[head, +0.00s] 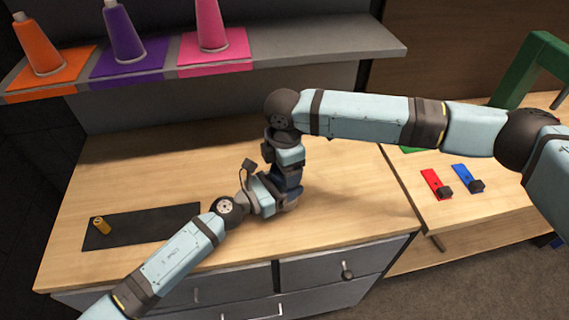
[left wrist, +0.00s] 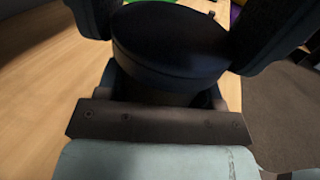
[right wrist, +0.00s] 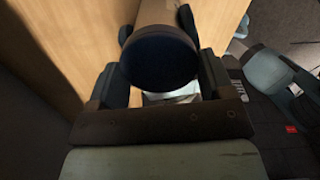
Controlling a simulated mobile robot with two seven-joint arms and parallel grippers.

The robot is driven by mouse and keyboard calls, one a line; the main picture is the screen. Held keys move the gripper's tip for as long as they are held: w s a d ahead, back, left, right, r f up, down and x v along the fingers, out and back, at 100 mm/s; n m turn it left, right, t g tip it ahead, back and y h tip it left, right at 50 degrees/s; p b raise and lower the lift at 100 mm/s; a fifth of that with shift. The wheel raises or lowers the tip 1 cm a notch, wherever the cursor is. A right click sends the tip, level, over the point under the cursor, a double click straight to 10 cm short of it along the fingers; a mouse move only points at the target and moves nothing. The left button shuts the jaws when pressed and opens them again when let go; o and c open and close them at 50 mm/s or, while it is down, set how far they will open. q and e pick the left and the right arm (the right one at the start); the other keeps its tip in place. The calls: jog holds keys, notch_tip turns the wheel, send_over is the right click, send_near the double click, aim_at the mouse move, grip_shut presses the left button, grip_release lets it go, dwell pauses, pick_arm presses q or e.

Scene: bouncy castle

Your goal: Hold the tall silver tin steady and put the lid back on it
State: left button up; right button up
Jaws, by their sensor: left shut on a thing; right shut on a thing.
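My two grippers meet over the middle of the wooden counter in the head view, the right gripper (head: 288,180) coming down from above and the left gripper (head: 284,198) reaching in from the left. The tall silver tin is mostly hidden by them. In the left wrist view a dark round body, which I take as the tin (left wrist: 170,45), sits between the closed left fingers. In the right wrist view a dark navy disc, which I take as the lid (right wrist: 160,60), sits between the closed right fingers. I cannot tell whether lid and tin touch.
A dark mat (head: 150,232) with a small yellow-brown piece (head: 101,225) lies at the counter's left. A shelf (head: 310,45) with coloured cones runs behind. Red (head: 431,182) and blue (head: 463,176) pads and a green frame (head: 530,70) are at right. The counter around my grippers is clear.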

jog(key=shift+f, duration=0.55)
dwell(0.4)
pick_arm(q)
grip_shut()
pick_arm(e)
jog(key=o, duration=0.9)
jog(key=shift+r, duration=2.25)
jog(key=shift+c, duration=0.3)
